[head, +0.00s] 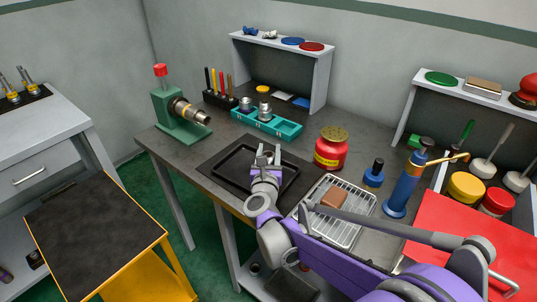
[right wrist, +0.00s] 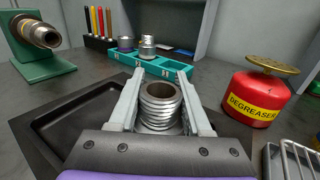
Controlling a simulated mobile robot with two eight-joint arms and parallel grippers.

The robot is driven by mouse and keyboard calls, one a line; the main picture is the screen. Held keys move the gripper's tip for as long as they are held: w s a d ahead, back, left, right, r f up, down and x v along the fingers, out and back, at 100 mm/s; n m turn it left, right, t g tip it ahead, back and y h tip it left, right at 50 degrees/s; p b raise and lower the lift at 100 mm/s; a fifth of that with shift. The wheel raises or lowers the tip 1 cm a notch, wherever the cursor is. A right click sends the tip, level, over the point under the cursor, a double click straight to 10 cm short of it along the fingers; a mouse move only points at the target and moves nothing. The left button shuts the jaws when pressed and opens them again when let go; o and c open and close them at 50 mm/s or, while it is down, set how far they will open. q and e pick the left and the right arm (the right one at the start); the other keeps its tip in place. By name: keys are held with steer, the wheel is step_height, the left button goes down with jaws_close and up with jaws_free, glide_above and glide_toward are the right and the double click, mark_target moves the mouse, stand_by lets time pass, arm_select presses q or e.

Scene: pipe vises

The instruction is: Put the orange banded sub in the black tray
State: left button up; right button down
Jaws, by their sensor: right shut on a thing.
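My right gripper (head: 268,154) is over the black tray (head: 228,170), its fingers pointing toward the back of the table. In the right wrist view it is shut on a silver threaded sub (right wrist: 160,105), a hollow cylinder with a brownish bore, between the two fingers. No orange band shows on the visible part; its lower part is hidden by my gripper. I cannot tell whether it touches the tray floor. The tray's bare floor also shows in the right wrist view (right wrist: 70,122). My left gripper is not in view.
A teal divided holder (head: 282,127) with metal pieces stands behind the tray. A green pipe vise (head: 178,125) holding a pipe is to the left. A red degreaser can (head: 331,148) and a wire rack (head: 350,205) are to the right. Banded subs (head: 24,75) stand on the left cabinet.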

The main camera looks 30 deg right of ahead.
steer(key=shift+f, duration=0.25)
steer(key=shift+c, duration=1.8)
jaws_free()
